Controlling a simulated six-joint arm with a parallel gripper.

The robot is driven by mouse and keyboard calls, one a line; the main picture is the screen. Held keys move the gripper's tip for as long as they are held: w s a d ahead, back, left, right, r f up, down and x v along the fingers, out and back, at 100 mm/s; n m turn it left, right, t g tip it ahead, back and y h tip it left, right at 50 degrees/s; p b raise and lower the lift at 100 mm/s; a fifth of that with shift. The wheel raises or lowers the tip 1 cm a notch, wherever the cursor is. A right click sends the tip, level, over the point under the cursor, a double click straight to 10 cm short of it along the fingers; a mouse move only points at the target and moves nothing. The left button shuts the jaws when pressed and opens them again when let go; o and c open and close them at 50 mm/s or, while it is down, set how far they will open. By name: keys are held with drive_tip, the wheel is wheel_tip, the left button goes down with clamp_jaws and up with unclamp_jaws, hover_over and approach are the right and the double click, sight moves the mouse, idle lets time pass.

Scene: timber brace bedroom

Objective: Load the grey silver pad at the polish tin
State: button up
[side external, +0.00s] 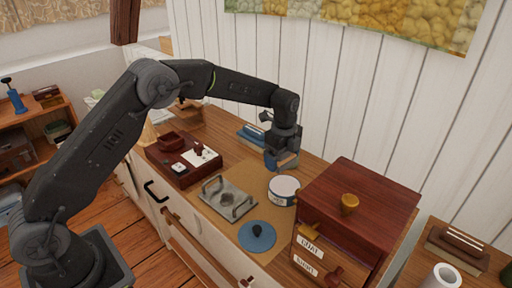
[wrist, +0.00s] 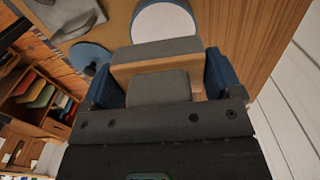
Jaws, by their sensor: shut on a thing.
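The silver pad (wrist: 157,50), a grey block with a wooden back, sits between the blue fingers of my gripper (wrist: 160,80) in the wrist view. My gripper (side external: 281,160) is shut on it, and its wooden part shows at the fingers in the side view. The polish tin (side external: 283,189) is round and white with a blue rim, and stands open on the counter just in front of my gripper. In the wrist view the tin (wrist: 165,22) shows its pale top just beyond the pad. Whether pad and tin touch is unclear. A blue lid (side external: 257,237) with a dark knob lies nearby.
A metal tray with handles (side external: 226,198) lies left of the tin on a tan mat (side external: 251,181). A dark red box (side external: 170,170) is farther left. A wooden drawer cabinet (side external: 352,205) stands close on the right. A blue item (side external: 249,135) lies behind, near the white plank wall.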

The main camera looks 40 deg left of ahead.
sight(285, 185)
drive_tip(key=shift+d+f, duration=0.1)
drive_tip(key=shift+d, duration=0.75)
drive_tip(key=shift+f, duration=2.85)
drive_tip(key=shift+f, duration=0.65)
drive_tip(key=shift+r, duration=0.1)
drive_tip(key=shift+r, duration=3.5)
